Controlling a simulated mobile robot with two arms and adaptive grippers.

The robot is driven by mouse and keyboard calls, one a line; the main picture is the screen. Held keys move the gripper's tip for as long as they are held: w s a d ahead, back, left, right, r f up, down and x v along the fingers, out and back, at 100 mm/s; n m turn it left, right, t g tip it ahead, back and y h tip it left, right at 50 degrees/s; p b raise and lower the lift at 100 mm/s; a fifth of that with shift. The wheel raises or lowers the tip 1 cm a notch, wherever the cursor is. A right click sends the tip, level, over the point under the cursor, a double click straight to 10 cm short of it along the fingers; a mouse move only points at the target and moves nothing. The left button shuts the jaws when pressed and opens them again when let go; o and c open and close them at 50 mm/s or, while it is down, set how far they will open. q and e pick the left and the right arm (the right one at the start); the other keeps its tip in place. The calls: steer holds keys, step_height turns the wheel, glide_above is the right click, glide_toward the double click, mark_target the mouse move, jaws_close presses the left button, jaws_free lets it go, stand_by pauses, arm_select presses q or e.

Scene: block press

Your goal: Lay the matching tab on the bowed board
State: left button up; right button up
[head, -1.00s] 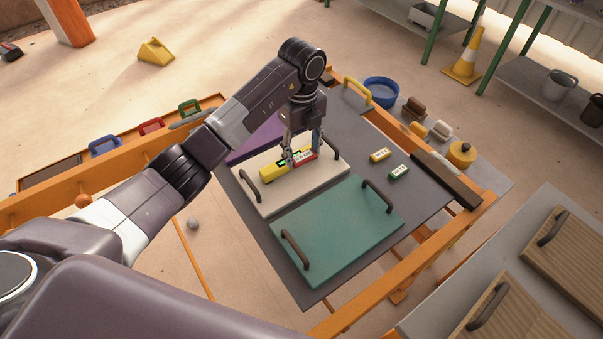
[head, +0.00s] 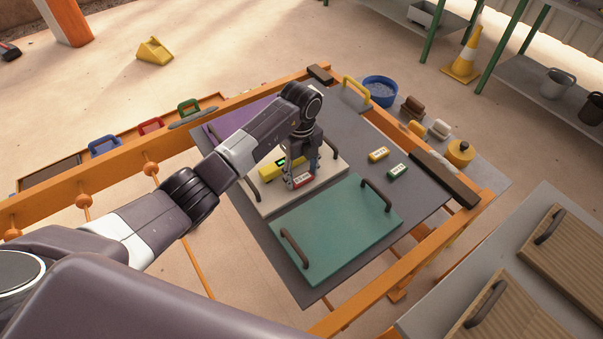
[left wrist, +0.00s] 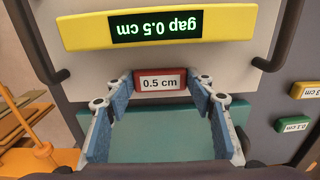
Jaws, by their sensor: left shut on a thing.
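A cream board (head: 262,208) with two dark handles lies on the grey table. A yellow gauge (head: 270,171) rests on it; in the left wrist view the gauge (left wrist: 75,32) reads "gap 0.5 cm", upside down. My left gripper (head: 302,177) is shut on a red tab (left wrist: 160,73) labelled 0.5 cm, over the cream board's near part, in front of the gauge. I cannot tell if the tab touches the board. A yellow tab (head: 378,154) and a green tab (head: 397,171) lie on the table to the right. My right gripper is not in view.
A teal board (head: 335,228) with two handles lies just in front of the cream one. A purple board (head: 226,122) lies behind, partly hidden by my arm. A dark bar (head: 445,180) runs along the table's right edge. Bare table (head: 425,195) shows at right.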

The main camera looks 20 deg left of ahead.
mark_target(301, 178)
arm_select(q)
steer(key=o, duration=1.1)
steer(key=shift+f, duration=0.1)
step_height(301, 178, up, 12)
steer(key=b, duration=0.1)
steer(key=shift+s, duration=0.1)
